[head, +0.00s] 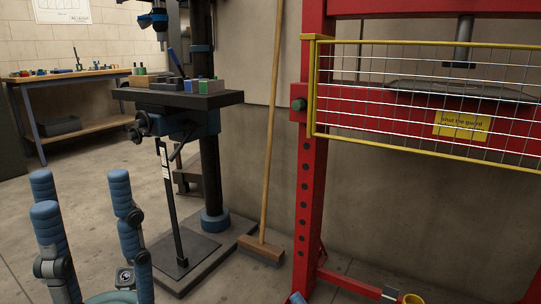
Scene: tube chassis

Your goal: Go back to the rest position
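My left gripper (82,190) is in the lower left of the head view. Its blue ridged fingers point up, with two on the left and one on the right. A wide gap lies between them and they hold nothing that I can see. The teal palm is cut off by the bottom edge.
A drill press with a dark table (178,97) stands beyond my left gripper. A broom (270,130) leans on the wall. A red press frame (312,190) with a yellow mesh guard (425,150) fills the right. A workbench (75,76) stands far left.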

